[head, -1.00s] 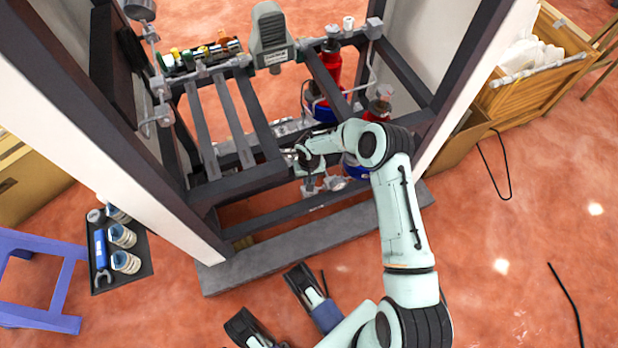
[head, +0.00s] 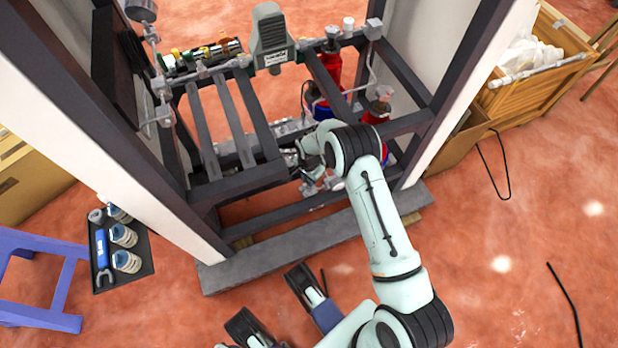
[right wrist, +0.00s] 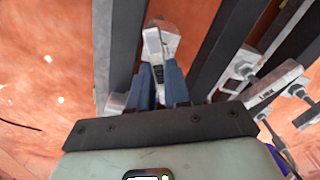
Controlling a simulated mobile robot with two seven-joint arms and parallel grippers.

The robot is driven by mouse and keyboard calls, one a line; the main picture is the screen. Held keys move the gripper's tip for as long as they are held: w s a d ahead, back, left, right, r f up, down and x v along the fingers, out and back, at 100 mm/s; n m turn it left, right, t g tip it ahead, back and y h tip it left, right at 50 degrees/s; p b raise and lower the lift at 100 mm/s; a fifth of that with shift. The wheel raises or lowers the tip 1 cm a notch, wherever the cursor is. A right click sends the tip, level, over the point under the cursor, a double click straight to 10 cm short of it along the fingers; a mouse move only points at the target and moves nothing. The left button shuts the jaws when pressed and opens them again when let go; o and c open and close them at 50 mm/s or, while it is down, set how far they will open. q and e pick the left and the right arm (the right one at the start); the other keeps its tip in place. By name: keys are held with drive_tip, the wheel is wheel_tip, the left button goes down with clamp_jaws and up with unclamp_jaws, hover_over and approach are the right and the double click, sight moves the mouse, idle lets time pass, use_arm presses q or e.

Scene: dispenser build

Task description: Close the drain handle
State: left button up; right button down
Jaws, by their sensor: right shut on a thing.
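The drain handle (right wrist: 154,45) is a pale grey lever with a dark label, in the upper middle of the right wrist view. My right gripper (right wrist: 164,78) is shut on it, with its blue fingers on either side of the lever. In the head view, my right gripper (head: 293,158) is at the lower front of the dark frame (head: 240,185), among grey pipe fittings. There, my own wrist and forearm partly cover the handle, and its exact angle is hard to tell.
Dark frame bars surround the gripper closely. Red and blue cylinders (head: 333,66) stand behind the arm. A black tray (head: 138,272) with cans and a blue tool lies at left, near a purple stool (head: 45,316). The floor at right is mostly clear.

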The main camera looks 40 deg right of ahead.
drive_tip(key=m, duration=0.5)
drive_tip(key=shift+m, duration=0.3)
drive_tip(key=shift+a, duration=0.1)
idle(0.3)
drive_tip(key=c, duration=1.1)
unclamp_jaws()
wheel_tip(320, 180, up, 8)
drive_tip(key=shift+f+p, duration=0.25)
drive_tip(key=shift+p, duration=0.95)
use_arm(q)
drive_tip(key=shift+t, duration=0.9)
drive_tip(key=w+r, duration=0.2)
drive_tip(key=w, duration=0.1)
drive_tip(key=w+r, duration=0.1)
drive_tip(key=shift+w+d+r, duration=0.2)
drive_tip(key=shift+w+d, duration=0.15)
